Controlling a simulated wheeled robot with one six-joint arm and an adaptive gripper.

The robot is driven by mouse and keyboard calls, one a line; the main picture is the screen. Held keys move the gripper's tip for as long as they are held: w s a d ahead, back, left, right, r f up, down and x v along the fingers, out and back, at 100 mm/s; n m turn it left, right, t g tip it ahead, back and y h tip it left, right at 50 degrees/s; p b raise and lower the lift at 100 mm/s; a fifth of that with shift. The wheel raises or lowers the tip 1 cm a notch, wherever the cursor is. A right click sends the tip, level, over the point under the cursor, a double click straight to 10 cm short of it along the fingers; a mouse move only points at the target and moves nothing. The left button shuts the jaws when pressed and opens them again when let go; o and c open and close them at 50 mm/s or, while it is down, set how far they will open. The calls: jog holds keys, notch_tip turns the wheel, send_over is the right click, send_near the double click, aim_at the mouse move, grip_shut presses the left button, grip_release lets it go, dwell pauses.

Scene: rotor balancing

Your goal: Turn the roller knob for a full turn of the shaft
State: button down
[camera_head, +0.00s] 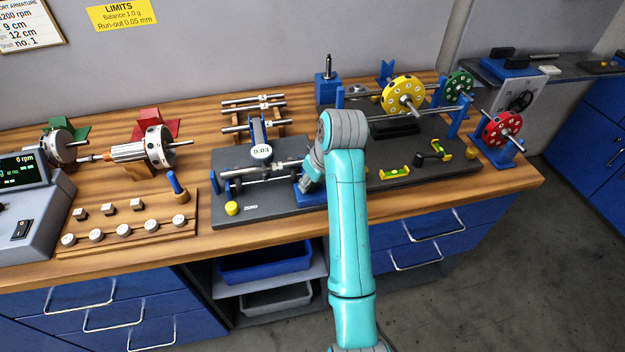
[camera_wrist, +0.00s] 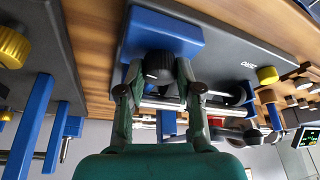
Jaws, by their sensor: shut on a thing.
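The black roller knob (camera_wrist: 158,66) sits at the blue block in the wrist view. My gripper (camera_wrist: 158,72) is shut on it, one finger on each side. In the head view my gripper (camera_head: 309,183) is at the right end of the runout stand, and my arm hides the knob. The blue block (camera_head: 304,196) shows beside it. A steel shaft (camera_head: 272,170) lies across the stand on the dark base plate (camera_head: 285,203). The dial gauge (camera_head: 261,151) above the shaft reads 0.03. A yellow button (camera_head: 232,208) marked ZERO is at the front left.
To the right, a balancing stand holds a yellow disc (camera_head: 403,96); green (camera_head: 459,86) and red (camera_head: 502,130) discs stand near it. Spare shafts (camera_head: 253,112) lie behind the gauge. A weight board (camera_head: 128,226) and a rotor (camera_head: 142,149) are to the left.

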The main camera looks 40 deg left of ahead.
jog(key=shift+m+t, duration=0.3)
jog(key=shift+m, duration=0.4)
jog(key=c, duration=0.8)
grip_release()
jog(key=shift+o, duration=0.2)
